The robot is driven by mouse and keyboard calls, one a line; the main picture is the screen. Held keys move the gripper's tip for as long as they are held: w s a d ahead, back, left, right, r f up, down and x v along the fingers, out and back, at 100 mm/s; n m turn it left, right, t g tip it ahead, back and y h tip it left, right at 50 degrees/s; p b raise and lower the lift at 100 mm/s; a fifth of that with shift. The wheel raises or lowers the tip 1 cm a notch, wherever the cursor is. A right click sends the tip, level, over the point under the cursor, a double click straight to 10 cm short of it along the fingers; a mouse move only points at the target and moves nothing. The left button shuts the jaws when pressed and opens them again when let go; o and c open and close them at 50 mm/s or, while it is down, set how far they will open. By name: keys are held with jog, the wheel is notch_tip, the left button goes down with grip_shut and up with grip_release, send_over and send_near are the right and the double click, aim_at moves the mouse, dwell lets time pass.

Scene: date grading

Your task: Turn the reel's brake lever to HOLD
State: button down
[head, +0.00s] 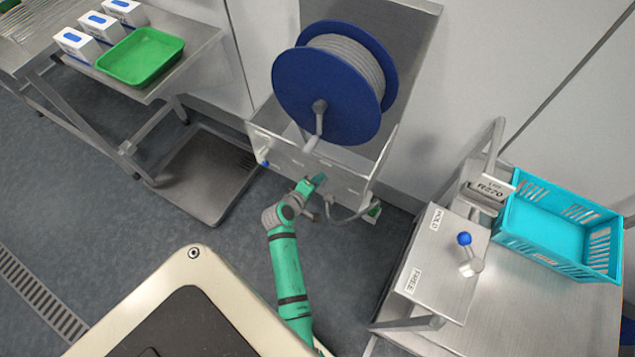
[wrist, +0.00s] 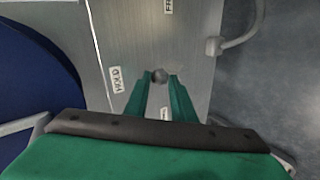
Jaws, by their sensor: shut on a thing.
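The reel (head: 327,95) is a blue drum wound with grey hose on a metal stand. My gripper (head: 319,180) is at the front panel of that stand in the head view. In the wrist view my gripper (wrist: 160,84) has its green fingers shut on the grey knob of the brake lever (wrist: 160,75). A HOLD label (wrist: 117,79) is left of the knob, and a cut-off label starting with F (wrist: 168,6) is above it. A third label (wrist: 165,113) is partly hidden between the fingers. The lever's shaft and exact direction cannot be made out.
A second lever with a blue knob (head: 465,239), with HOLD and FREE labels, stands on the right bench beside a turquoise crate (head: 558,257). Another blue-knobbed lever (head: 263,162) is on the stand's left. A green tray (head: 141,56) and white boxes are at upper left.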

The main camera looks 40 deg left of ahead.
jog(key=shift+w+r, duration=0.25)
jog(key=c, duration=1.5)
grip_release()
jog(key=shift+c, duration=0.2)
jog(key=shift+s+f, duration=0.1)
jog(key=shift+f, duration=0.05)
jog(key=v, duration=1)
jog(key=shift+s+r, duration=0.25)
jog(key=shift+s, duration=0.1)
